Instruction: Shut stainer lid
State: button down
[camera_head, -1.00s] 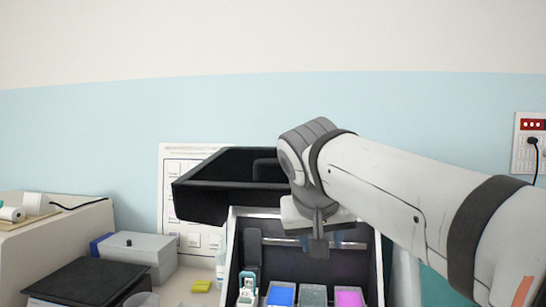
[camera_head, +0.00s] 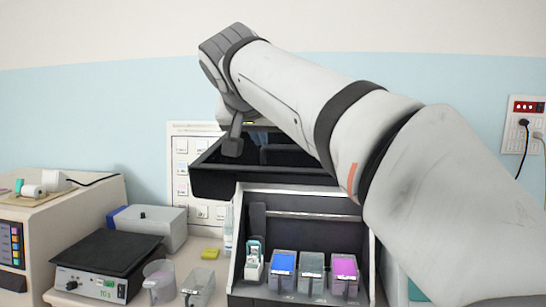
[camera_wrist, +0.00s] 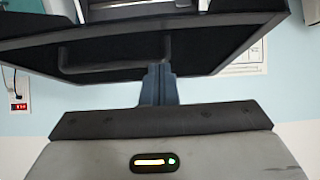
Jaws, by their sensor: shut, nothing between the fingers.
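The stainer (camera_head: 305,203) stands on the bench with its front open in the head view. Its black lid (camera_head: 215,183) is raised above and behind the body. Inside are blue, grey and pink baths and a small slide rack. My gripper (camera_head: 232,147) is shut and empty, up at the left part of the raised lid. In the wrist view the lid's hollow black underside (camera_wrist: 215,55) spans the top, and my gripper's shut fingers (camera_wrist: 160,70) overlap its near edge. I cannot tell whether they touch it.
A beige machine (camera_head: 60,225) is at far left. A poster (camera_head: 181,170) hangs on the wall behind.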

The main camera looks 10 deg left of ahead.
aim_at(266, 167)
jog(key=w+f, duration=0.2)
jog(key=f, duration=0.1)
jog(key=shift+w+d+f, duration=0.1)
jog(key=shift+w+f, duration=0.05)
jog(key=shift+f, duration=1.05)
